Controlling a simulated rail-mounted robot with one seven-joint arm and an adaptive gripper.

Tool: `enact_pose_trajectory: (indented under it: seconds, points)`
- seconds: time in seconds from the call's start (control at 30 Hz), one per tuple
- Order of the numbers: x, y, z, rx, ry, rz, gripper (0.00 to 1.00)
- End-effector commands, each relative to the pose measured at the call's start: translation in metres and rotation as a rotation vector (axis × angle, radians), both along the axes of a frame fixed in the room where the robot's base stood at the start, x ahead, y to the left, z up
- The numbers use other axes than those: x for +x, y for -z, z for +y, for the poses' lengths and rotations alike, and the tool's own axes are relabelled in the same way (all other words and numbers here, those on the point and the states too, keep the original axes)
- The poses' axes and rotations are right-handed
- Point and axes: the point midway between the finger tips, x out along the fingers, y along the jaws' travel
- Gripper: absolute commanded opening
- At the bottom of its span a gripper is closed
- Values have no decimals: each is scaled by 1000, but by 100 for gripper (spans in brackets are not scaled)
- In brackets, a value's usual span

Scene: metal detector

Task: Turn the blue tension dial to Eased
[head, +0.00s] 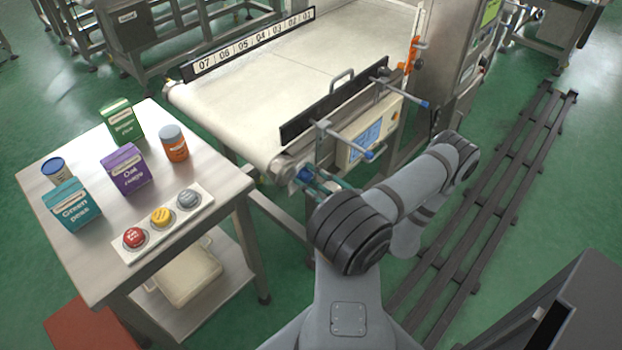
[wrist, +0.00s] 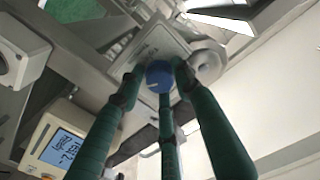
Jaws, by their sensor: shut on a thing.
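The blue tension dial (wrist: 158,75) is in the wrist view, on a pale metal plate (wrist: 150,48) at the conveyor's end. Small dark lettering on the plate is too small to read, so I cannot tell the dial's setting. My gripper (wrist: 158,80) has green fingers closed around the dial from several sides, shut on it. In the head view the dial (head: 304,174) shows as a small blue spot at the conveyor's near corner. My gripper (head: 315,182) reaches it there, partly hidden behind my arm.
A panel with a lit blue screen (head: 368,138) stands right of the dial, with blue-ended clamp rods (head: 362,152) near my arm. The conveyor belt (head: 240,105) is empty. A steel table (head: 90,245) at left holds cartons, cans and a button strip (head: 165,222).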

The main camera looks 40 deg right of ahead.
Motion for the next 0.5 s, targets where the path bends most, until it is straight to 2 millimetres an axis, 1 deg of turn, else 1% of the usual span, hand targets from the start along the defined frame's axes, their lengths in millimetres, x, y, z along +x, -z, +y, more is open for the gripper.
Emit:
enact_pose_trajectory:
  seconds: [0.03,0.13,0.37,0.5]
  points:
    - [0,-1,0,1,-1,-1,13]
    - [0,-1,0,1,-1,-1,8]
    - [0,-1,0,-20,-1,-4,8]
    - [0,-1,0,-70,-1,-11,8]
